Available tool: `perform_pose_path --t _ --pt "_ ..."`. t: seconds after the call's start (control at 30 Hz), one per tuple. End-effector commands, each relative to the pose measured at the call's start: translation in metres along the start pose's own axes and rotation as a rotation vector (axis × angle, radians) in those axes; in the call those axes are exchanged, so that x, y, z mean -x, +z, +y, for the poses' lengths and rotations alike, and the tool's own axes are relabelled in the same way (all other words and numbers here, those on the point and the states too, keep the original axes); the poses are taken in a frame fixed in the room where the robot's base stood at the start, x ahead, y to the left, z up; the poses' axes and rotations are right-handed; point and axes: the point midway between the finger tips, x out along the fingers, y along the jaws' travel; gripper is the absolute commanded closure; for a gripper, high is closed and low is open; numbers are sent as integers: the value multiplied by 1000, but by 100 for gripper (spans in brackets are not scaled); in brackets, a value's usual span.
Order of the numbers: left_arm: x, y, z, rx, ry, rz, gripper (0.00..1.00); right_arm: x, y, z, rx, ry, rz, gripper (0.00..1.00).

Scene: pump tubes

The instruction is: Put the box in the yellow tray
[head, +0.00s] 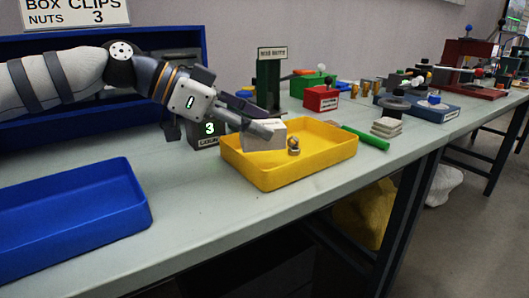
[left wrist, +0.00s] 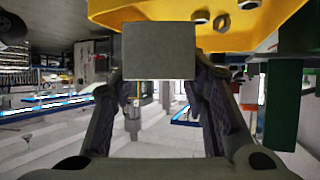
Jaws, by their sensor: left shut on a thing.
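A small light grey box (head: 266,135) is at the left part of the yellow tray (head: 270,180) in the head view. My left gripper (head: 262,129) reaches in from the left and is shut on the box, with its fingers on the box's sides. In the left wrist view the box (left wrist: 158,51) sits between the fingertips, in front of the yellow tray (left wrist: 270,30). I cannot tell whether the box touches the tray floor. Metal nuts (head: 294,146) lie in the tray to the right of the box. My right gripper is not in view.
A blue tray (head: 70,215) stands at the front left of the table. A green cylinder (head: 366,137) lies right of the yellow tray. Red and green boxes (head: 321,98) and pump parts stand behind. The tabletop (head: 215,210) between the trays is clear.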

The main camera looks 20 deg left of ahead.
Motion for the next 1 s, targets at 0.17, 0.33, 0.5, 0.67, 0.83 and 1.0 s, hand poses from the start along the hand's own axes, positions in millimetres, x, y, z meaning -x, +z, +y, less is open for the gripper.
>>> perform_pose_path --t 0.17,0.33,0.5,0.67,0.83,1.0 --pt "-17 9 -9 -1 0 1 83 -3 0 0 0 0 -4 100" --pt "-30 22 -14 1 1 0 83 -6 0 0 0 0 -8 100" --pt "-40 40 -14 -3 -2 3 83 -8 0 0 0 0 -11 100" --pt "-39 39 -14 -4 -2 3 83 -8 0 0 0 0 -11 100" --pt "-40 42 -14 -3 -2 2 48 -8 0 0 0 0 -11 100" --pt "-40 42 -14 -3 -2 2 39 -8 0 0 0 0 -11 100"
